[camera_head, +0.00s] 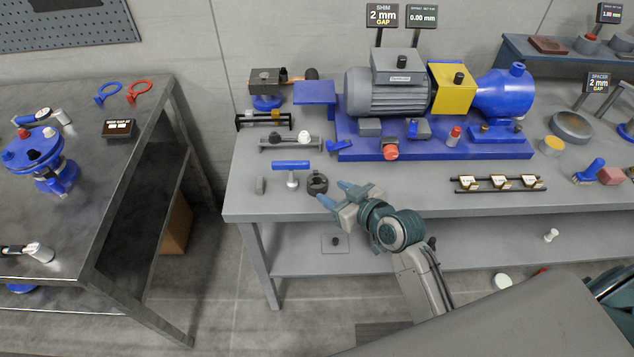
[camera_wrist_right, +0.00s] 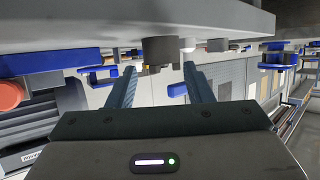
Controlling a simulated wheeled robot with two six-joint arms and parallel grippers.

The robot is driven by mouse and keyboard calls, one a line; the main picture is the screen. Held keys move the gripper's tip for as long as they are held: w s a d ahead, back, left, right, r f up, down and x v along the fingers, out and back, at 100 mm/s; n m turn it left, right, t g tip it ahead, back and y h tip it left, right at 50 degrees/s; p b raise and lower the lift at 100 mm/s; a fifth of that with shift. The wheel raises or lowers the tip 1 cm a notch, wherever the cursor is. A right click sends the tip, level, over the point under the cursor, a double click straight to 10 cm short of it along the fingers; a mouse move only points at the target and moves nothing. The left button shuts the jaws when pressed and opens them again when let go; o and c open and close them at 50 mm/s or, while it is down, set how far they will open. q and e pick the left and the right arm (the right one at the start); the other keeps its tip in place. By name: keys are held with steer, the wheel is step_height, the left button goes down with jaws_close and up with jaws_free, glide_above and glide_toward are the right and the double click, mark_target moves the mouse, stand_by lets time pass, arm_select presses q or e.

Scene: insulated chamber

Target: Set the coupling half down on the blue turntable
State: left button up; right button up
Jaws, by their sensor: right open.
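A dark round hub with a bore, which looks like the coupling half (camera_head: 317,184), stands on the grey bench near its front left edge. It also shows as a dark cylinder in the right wrist view (camera_wrist_right: 158,50). My right gripper (camera_head: 333,180) is open and empty, with its blue fingers pointing at the hub from the right. In the wrist view the hub lies ahead, between the fingertips (camera_wrist_right: 160,68). A blue round disc on a stand, perhaps the turntable (camera_head: 18,158), is on the left bench with knobs on top. My left gripper is not in view.
Behind are a rack (camera_head: 290,147) and the motor-pump set (camera_head: 387,93) on a blue base. A floor gap separates the left bench (camera_head: 100,180) from this one.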

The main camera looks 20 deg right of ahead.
mark_target(322, 185)
steer(key=shift+x, duration=1.05)
steer(key=x, duration=0.1)
steer(key=p+x, duration=0.1)
steer(key=x, duration=0.1)
steer(key=p+x, duration=0.1)
steer(key=shift+w+a+r, duration=0.1)
steer(key=shift+w+a, duration=0.15)
steer(key=shift+w, duration=0.1)
steer(key=shift+w+a, duration=0.1)
steer(key=shift+w, duration=0.1)
steer(key=shift+c, duration=0.5)
steer(key=c, duration=0.7)
steer(key=shift+o, duration=0.2)
